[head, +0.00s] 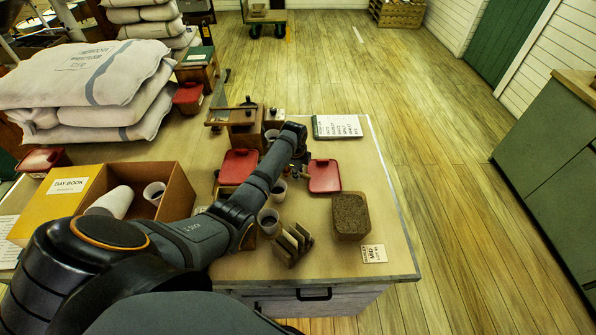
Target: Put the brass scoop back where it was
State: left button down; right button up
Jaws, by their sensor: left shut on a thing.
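My left arm reaches across the worktable (400,245) from the lower left. My left gripper (301,169) is at its far end, low over the table, beside a red square lid or tub (324,176). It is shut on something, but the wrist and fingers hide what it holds. I cannot make out the brass scoop anywhere in the head view. My right gripper is not in view.
Cups (269,221), a slotted wooden rack (292,244), a brown block (350,216) and another red lid (239,166) crowd the arm. An open box (165,190) and sacks (95,75) are left.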

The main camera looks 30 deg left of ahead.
pick_arm(q)
jog(key=c, duration=1.7)
grip_release()
jog(key=shift+f, duration=0.1)
jog(key=shift+c, duration=0.2)
jog(key=o, duration=0.5)
jog(key=shift+c, duration=0.2)
jog(key=shift+r, duration=0.25)
notch_tip(320, 180, up, 12)
jog(key=s, duration=0.2)
jog(key=shift+s+d+f, duration=0.15)
jog(key=shift+d+f, duration=0.05)
jog(key=shift+d, duration=0.1)
